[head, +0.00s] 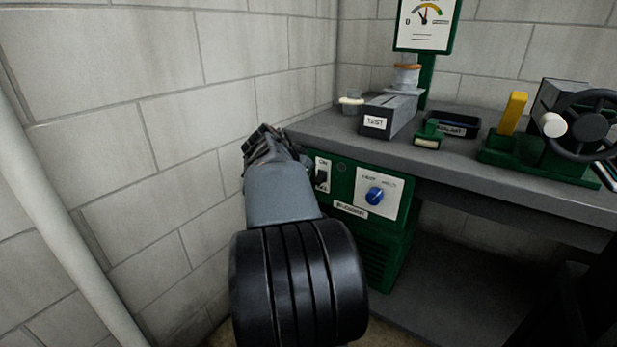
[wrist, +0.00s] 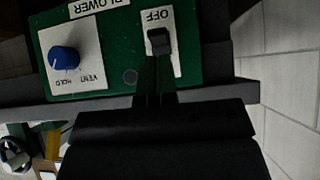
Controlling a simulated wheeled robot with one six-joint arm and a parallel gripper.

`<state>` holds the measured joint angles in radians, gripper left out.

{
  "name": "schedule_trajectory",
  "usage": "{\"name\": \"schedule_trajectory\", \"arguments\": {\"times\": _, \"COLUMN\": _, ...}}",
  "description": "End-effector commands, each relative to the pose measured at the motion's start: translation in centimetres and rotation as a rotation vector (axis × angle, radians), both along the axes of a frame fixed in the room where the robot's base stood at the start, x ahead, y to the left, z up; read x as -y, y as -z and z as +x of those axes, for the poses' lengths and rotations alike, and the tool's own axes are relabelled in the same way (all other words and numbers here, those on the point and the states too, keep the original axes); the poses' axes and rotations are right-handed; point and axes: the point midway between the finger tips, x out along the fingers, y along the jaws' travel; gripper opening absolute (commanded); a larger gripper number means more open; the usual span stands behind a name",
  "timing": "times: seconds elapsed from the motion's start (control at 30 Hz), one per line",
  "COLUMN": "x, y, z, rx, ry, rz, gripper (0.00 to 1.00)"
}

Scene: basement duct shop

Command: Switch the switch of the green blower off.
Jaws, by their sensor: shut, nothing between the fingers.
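The green blower (head: 375,240) is a green cabinet under the bench at the wall corner. Its switch (head: 322,178) is a black lever on a white plate marked ON at the top and OFF at the bottom. In the wrist view, which is upside down, the switch (wrist: 159,41) sticks out close to the OFF lettering. I cannot tell for sure which way it is set. My gripper (wrist: 156,68) is shut and empty, its fingertips just on the ON side of the lever, covering the ON lettering. Contact is unclear. In the head view my gripper (head: 268,143) is left of the panel.
A blue vent knob (head: 375,196) sits right of the switch on the same panel. The grey bench top (head: 470,165) overhangs the panel and carries a TEST block (head: 388,117), a black tray (head: 455,124) and a black handwheel (head: 588,125). The block wall (head: 150,150) is close on the left.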

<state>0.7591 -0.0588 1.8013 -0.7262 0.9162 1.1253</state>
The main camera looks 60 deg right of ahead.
Motion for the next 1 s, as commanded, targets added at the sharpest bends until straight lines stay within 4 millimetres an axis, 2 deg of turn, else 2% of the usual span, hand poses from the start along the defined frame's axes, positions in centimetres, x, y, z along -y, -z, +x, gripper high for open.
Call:
{"name": "schedule_trajectory", "arguments": {"times": 0.2, "x": -2.9, "y": -1.8, "z": -0.2, "rx": 0.001, "ry": 0.004, "rz": 0.0, "gripper": 0.0}}
{"name": "schedule_trajectory", "arguments": {"times": 0.4, "x": -4.4, "y": -2.8, "z": -0.3, "rx": -0.001, "ry": 0.009, "rz": 0.001, "gripper": 0.0}}
{"name": "schedule_trajectory", "arguments": {"times": 1.0, "x": -4.8, "y": -3.1, "z": -0.4, "rx": 0.0, "ry": 0.011, "rz": 0.002, "gripper": 0.0}}
